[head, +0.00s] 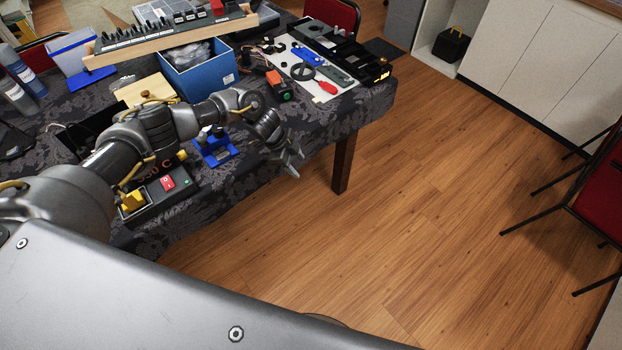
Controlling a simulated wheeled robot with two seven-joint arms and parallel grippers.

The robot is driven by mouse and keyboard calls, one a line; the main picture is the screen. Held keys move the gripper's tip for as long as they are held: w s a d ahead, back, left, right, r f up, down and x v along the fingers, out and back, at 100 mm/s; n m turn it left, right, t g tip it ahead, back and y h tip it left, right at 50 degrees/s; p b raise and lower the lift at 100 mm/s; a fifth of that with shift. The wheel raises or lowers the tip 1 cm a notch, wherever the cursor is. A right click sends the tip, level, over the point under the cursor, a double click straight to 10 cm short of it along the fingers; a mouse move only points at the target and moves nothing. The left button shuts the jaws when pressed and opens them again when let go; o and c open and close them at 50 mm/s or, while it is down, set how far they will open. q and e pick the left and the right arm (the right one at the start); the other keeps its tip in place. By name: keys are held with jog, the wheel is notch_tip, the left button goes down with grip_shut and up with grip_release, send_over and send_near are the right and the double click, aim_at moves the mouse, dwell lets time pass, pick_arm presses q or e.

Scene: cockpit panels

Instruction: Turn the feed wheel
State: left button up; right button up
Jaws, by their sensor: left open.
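A dark round ring (303,71), which may be the feed wheel, lies on a white panel (325,97) near the table's right end. It is small in the view, and I cannot tell for sure that it is the wheel. My left gripper (296,165) is open and empty, with its fingers pointing down and right. It is at the table's front edge, nearer to me than the panel and apart from the ring. My right gripper is not in view.
A blue box (200,79) stands left of the panel. An orange and green block (277,87) is beside the panel. A blue stand (214,150) and a box with a red switch (168,184) are close to my left arm.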

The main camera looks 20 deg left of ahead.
pick_arm(q)
jog(key=s+d+f+n+t+h, duration=0.1)
jog(key=s+d+f, duration=0.1)
jog(key=d+f, duration=0.2)
jog(key=shift+d+f+h+p, duration=0.3)
jog(key=shift+d+f, duration=0.05)
jog(key=shift+d, duration=0.4)
jog(key=s+a+f+n+t+y, duration=0.1)
jog(key=s+f+n, duration=0.3)
jog(key=s+f, duration=0.55)
jog(key=s+a+f+n+t, duration=0.1)
jog(key=s+f+n, duration=0.3)
jog(key=s+f, duration=0.55)
jog(key=s+a+f+n+g+y, duration=0.1)
jog(key=s+a+f+n, duration=0.1)
jog(key=s, duration=0.9)
jog(key=s+a+f+n+g+y, duration=0.1)
jog(key=s+a+f+n+y, duration=0.1)
jog(key=s+a+f, duration=0.2)
jog(key=s+a+f+n+g+y, duration=0.1)
jog(key=s+f, duration=0.6)
jog(key=s, duration=1)
jog(key=a+n+y, duration=0.1)
jog(key=a, duration=0.1)
jog(key=shift+s+a+f, duration=0.3)
jog(key=shift+a, duration=0.1)
